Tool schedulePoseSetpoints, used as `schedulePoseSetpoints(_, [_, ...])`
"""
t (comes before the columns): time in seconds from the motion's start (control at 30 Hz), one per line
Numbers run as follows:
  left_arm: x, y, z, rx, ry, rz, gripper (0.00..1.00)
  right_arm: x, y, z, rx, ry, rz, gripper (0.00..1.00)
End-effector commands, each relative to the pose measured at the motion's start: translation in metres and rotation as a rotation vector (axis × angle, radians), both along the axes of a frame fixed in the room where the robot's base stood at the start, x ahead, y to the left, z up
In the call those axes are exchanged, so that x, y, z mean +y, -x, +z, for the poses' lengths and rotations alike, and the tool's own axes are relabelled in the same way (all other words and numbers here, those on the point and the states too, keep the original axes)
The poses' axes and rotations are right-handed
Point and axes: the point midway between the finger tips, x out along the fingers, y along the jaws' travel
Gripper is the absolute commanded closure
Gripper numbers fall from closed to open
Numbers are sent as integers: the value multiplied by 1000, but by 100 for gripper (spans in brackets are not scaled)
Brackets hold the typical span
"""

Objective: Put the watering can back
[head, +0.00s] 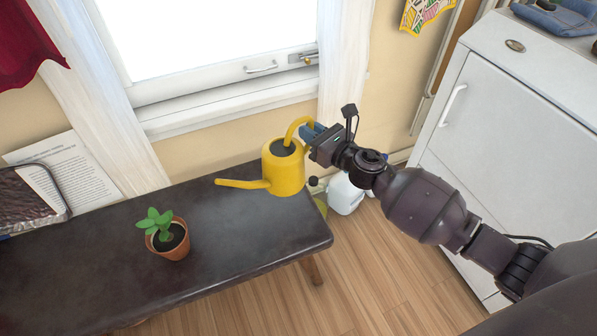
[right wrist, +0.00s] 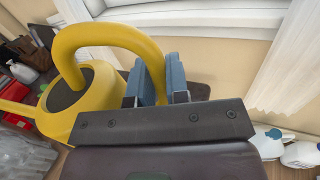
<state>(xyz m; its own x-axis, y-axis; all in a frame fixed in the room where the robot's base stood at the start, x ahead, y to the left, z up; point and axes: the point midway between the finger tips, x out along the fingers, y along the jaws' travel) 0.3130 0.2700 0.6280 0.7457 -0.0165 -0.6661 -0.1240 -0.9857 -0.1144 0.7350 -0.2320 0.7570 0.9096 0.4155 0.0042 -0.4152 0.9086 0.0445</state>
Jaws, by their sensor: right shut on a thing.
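The yellow watering can (head: 284,172) is at the right end of the dark bench, upright, with its spout pointing left. I cannot tell whether its base touches the bench top. My right gripper (head: 312,133) is shut on the can's looped handle, at its right side. In the right wrist view the blue fingers (right wrist: 160,82) close around the yellow handle, and the can's open body (right wrist: 85,105) shows to the left. My left gripper is not in view.
A potted plant (head: 167,238) stands on the dark bench (head: 110,285), left of the can. White bottles (head: 344,194) stand on the floor beyond the bench's right end. A white cabinet (head: 510,130) stands at the right. A window (head: 220,50) is behind the bench.

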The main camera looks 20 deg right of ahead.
Motion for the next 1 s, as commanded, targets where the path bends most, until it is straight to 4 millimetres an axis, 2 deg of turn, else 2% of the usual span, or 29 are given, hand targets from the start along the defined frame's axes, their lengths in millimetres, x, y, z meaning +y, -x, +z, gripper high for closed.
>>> schedulePoseSetpoints(0.03, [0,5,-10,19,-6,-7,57,1,1,-18,12,-7,-1,100])
schedulePoseSetpoints(0.1, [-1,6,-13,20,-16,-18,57,1,2,-33,15,-7,-1,100])
schedulePoseSetpoints(0.6, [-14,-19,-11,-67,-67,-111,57,1,2,-123,13,-7,-2,100])
schedulePoseSetpoints(0.73, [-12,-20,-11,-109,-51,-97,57,0,2,-138,10,-5,-2,100])
schedulePoseSetpoints(1.0, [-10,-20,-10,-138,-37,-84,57,1,0,-148,1,-4,0,100])
